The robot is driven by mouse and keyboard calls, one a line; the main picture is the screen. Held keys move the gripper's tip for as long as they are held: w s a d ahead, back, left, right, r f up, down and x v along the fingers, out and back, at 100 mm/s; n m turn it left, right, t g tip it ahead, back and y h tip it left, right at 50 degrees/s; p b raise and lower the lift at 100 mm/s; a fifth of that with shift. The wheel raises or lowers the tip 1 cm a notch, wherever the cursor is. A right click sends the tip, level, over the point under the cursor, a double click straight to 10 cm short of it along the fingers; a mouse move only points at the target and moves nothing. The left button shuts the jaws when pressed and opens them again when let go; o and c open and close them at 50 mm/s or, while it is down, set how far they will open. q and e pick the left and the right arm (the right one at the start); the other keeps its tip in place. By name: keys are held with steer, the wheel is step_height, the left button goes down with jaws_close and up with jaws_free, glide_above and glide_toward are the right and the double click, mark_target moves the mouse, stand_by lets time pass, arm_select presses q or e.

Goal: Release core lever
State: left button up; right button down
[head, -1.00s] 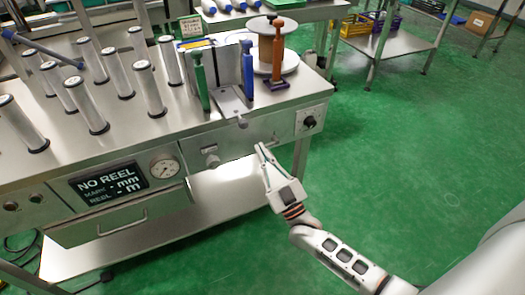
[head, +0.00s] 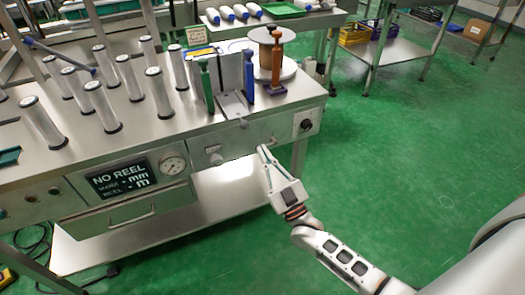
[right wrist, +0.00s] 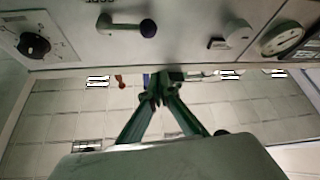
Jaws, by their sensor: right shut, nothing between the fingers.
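A short grey lever with a dark ball end (right wrist: 130,25) sticks out of the machine's front panel in the right wrist view. It is probably the core lever, but its label is cut off at the top edge. In the head view it is mostly lost near the fingertips. My right gripper (head: 262,148) is in front of the panel, between a round grey knob (head: 215,158) and a black dial (head: 305,124). Its fingers meet at the tips (right wrist: 160,92), shut and empty, apart from the lever in the right wrist view. My left gripper is not in view.
The steel bench (head: 140,139) carries several upright rollers, green (head: 206,85), blue (head: 249,75) and orange (head: 277,62) handles, and a spool (head: 264,50). A display (head: 122,181) reads NO REEL beside a gauge (head: 173,165). Green floor (head: 400,150) to the right is clear.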

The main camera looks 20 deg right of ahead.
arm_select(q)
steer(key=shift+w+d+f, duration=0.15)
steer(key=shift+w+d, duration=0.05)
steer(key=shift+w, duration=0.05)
arm_select(e)
steer(key=v, duration=0.7)
steer(key=shift+w+f, duration=0.25)
steer(key=shift+f, duration=0.05)
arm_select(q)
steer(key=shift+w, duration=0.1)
